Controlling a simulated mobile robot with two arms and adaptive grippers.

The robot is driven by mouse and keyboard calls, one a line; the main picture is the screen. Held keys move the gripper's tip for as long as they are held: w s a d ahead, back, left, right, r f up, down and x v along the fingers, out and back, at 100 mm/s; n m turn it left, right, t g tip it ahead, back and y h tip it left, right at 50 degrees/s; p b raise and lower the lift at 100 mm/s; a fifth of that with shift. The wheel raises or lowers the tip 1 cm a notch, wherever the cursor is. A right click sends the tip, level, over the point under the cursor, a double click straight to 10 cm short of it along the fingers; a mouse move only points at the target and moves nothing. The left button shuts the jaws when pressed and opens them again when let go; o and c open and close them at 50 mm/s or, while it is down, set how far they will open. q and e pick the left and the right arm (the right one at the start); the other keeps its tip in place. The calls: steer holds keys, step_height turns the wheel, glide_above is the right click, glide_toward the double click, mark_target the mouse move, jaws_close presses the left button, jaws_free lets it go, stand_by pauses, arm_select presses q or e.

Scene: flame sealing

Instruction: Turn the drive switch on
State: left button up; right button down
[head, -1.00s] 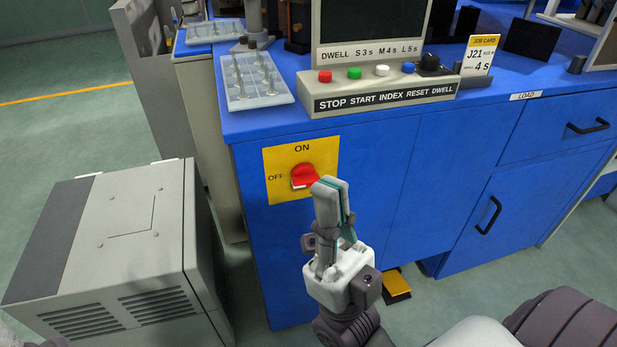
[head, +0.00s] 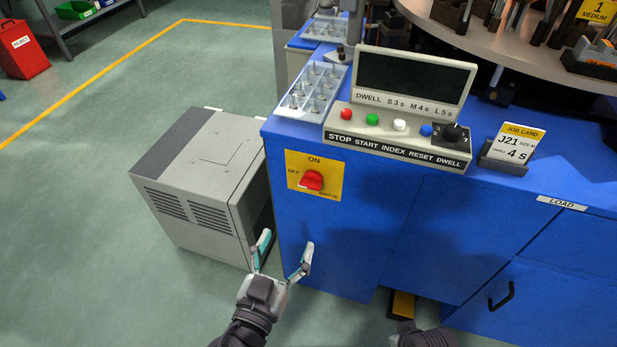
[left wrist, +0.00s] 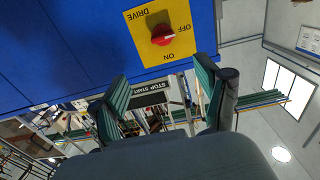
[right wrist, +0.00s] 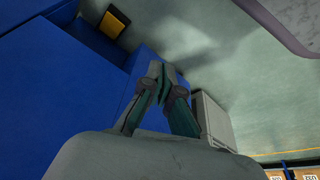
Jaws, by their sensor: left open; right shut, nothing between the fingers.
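The drive switch (head: 312,181) is a red knob on a yellow plate (head: 330,164) on the blue cabinet's front. It also shows upside down in the left wrist view (left wrist: 163,35), where its pale mark appears to lie toward OFF. My left gripper (head: 284,250) is open and empty, below the switch and apart from it. In the left wrist view its fingers (left wrist: 162,85) are spread, with the plate beyond them. My right gripper (right wrist: 162,78) is shut and empty in the right wrist view, away from the switch; its fingers are not seen in the head view.
The blue cabinet (head: 365,230) carries a button console (head: 400,150), a tray of small parts (head: 313,90) and a job card (head: 515,145). A grey vented box (head: 200,180) stands on the floor left of the cabinet. Open floor (head: 90,230) lies further left.

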arm_select(q)
steer(key=p, duration=0.2)
glide_toward(309, 187)
steer(key=p+x, duration=0.1)
steer(key=x, duration=0.7)
steer(key=shift+w+d, duration=0.1)
steer(key=shift+w, duration=0.3)
arm_select(e)
steer(key=s+f+g, duration=0.1)
steer(key=s+f, duration=0.3)
steer(key=f, duration=0.6)
steer(key=shift+d+f, duration=0.2)
arm_select(q)
steer(key=c, duration=1.2)
steer(key=shift+o, duration=0.2)
